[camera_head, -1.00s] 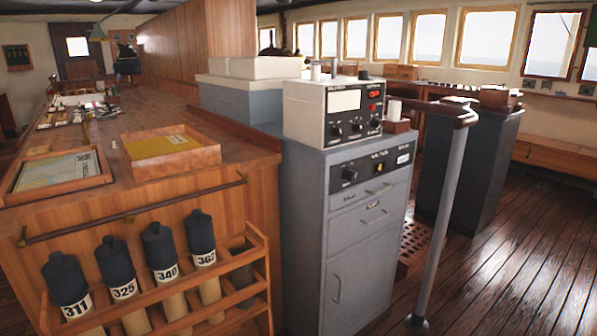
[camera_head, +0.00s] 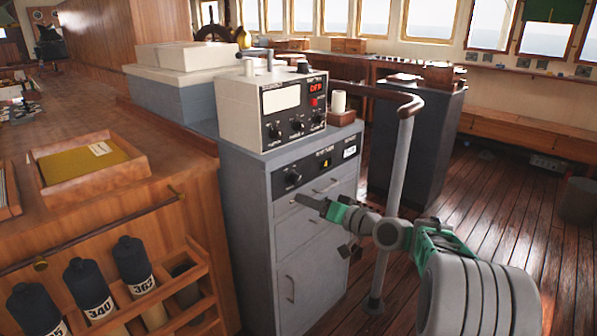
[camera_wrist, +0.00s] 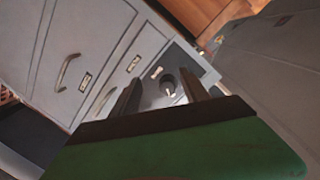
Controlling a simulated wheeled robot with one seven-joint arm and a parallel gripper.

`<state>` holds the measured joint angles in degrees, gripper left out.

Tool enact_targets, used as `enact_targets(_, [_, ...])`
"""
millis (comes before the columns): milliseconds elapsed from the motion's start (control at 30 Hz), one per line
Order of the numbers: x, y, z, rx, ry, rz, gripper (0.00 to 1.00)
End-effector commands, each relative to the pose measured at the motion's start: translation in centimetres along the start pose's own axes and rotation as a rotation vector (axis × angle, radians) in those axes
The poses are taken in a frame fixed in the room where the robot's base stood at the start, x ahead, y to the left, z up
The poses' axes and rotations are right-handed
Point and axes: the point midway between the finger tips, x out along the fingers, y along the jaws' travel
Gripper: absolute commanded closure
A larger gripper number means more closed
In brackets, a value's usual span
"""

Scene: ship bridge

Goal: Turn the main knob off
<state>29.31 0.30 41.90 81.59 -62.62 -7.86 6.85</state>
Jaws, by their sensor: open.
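The grey cabinet (camera_head: 245,200) has a black front panel with a large dark knob (camera_head: 291,178) at its left end, which fits the main knob. A small amber light (camera_head: 327,162) sits on the panel to its right. The wrist view shows the dark knob (camera_wrist: 169,87) with a pale pointer mark, between the fingers in the picture. My gripper (camera_head: 328,226) is open and empty, in front of the cabinet's drawers, lower right of the knob. It also shows in the wrist view (camera_wrist: 160,93). The fingers appear apart from the knob; the exact gap cannot be told.
A white instrument box (camera_head: 272,105) with smaller knobs and a lit red display stands on the cabinet. A grey post with a wooden handrail (camera_head: 395,170) rises just behind my arm. A wooden chart counter (camera_head: 190,190) borders the cabinet on the left. Open plank floor lies right.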

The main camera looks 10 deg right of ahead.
Motion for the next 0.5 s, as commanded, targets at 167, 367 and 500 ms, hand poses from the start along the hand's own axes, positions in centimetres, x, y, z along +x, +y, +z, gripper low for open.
enact_targets(167, [-0.7,0.3,-3.3,0.044,0.117,-0.081,0.46])
enact_targets(367, [2.8,0.0,-3.6,0.04,0.116,-0.083,0.46])
enact_targets(500, [5.2,0.0,-4.0,0.04,0.117,-0.08,0.46])
